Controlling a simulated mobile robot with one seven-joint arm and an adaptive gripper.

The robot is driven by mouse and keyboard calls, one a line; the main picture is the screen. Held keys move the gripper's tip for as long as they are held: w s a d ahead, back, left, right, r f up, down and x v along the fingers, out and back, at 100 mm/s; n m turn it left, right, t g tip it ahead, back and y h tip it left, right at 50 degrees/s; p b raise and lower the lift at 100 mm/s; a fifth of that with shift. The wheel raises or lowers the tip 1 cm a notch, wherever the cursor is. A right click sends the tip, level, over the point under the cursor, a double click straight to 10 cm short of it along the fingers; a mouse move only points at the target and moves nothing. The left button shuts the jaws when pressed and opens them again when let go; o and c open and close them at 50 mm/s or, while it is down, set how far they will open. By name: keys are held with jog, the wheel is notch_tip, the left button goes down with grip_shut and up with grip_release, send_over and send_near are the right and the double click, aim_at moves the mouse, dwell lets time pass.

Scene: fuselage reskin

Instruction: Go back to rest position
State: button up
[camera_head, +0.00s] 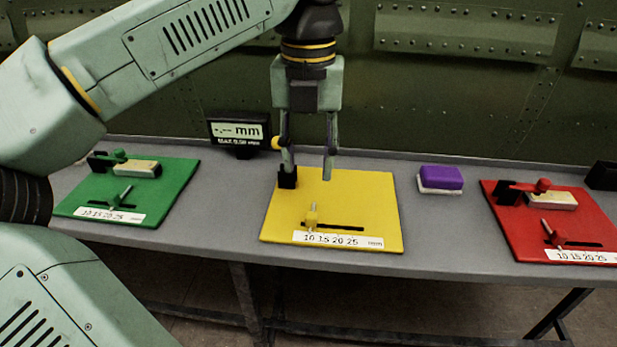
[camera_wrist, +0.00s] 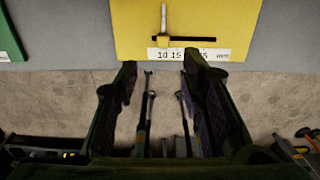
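My gripper (camera_head: 308,165) hangs pointing down over the back part of the yellow board (camera_head: 352,207) in the head view. Its two fingers are spread apart with nothing between them. In the wrist view my gripper (camera_wrist: 165,80) also shows as two separated dark fingers, with the yellow board (camera_wrist: 190,22) beyond them. The board carries a slider in a slot and a scale strip marked 10 15 20 25. A black block (camera_head: 287,180) on the board is partly hidden by the left finger. I cannot tell whether that finger touches it.
A green board (camera_head: 165,195) is at left and a red board (camera_head: 510,220) at right on the grey table (camera_head: 220,225). A purple-topped block (camera_head: 441,178) stands between yellow and red. A small display (camera_head: 240,132) reading "-.-- mm" is behind. A riveted green wall (camera_head: 480,90) closes the back.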

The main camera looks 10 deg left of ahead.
jog(key=shift+r, duration=0.4)
